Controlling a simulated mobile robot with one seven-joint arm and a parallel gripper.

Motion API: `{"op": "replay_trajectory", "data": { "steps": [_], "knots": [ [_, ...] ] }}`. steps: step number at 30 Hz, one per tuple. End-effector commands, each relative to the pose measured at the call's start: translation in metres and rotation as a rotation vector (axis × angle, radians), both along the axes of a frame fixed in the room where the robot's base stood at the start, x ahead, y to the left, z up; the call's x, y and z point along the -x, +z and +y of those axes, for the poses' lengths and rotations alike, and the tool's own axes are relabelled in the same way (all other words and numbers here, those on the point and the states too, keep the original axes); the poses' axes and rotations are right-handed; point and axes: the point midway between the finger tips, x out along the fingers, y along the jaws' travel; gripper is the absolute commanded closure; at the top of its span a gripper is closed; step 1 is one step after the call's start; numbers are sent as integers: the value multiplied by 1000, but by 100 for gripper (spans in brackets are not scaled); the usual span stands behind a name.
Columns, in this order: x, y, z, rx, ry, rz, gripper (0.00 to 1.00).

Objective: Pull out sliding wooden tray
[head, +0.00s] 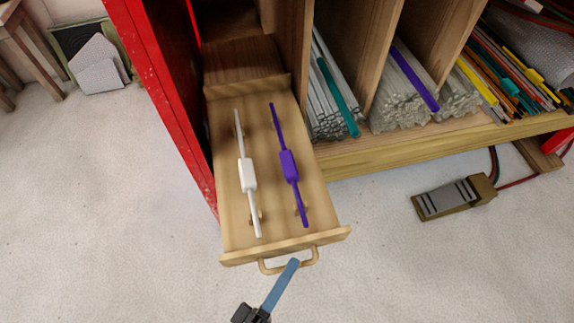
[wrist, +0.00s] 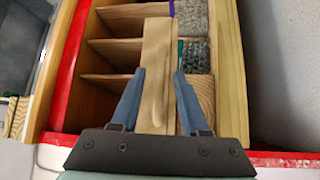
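The sliding wooden tray (head: 273,215) is extended out of the left bay of the cabinet in the head view. It carries a white rod (head: 248,175) and a purple rod (head: 289,167) on small wooden supports. Its wooden loop handle (head: 268,267) is on the front edge. My gripper (head: 292,264) is at the handle's right part, with a blue finger overlapping it in the picture; contact is unclear. In the wrist view my gripper's two blue fingers (wrist: 159,72) are apart, with a pale wooden strip (wrist: 155,60) seen between them.
The cabinet has a red post (head: 170,90) left of the tray. Bays to the right hold clear, teal, purple and coloured rods behind a wooden front board (head: 400,147). A foot pedal (head: 450,198) lies on the floor at right. The pale floor before the tray is clear.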

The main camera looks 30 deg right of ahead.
Motion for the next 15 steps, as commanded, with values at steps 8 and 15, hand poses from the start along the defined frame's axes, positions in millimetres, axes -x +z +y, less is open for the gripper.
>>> {"op": "replay_trajectory", "data": {
  "steps": [8, 15],
  "knots": [
    [0, 0, -1, 0, -2, 1, 55],
    [3, -1, 6, 0, 0, 1, 55]
  ]
}}
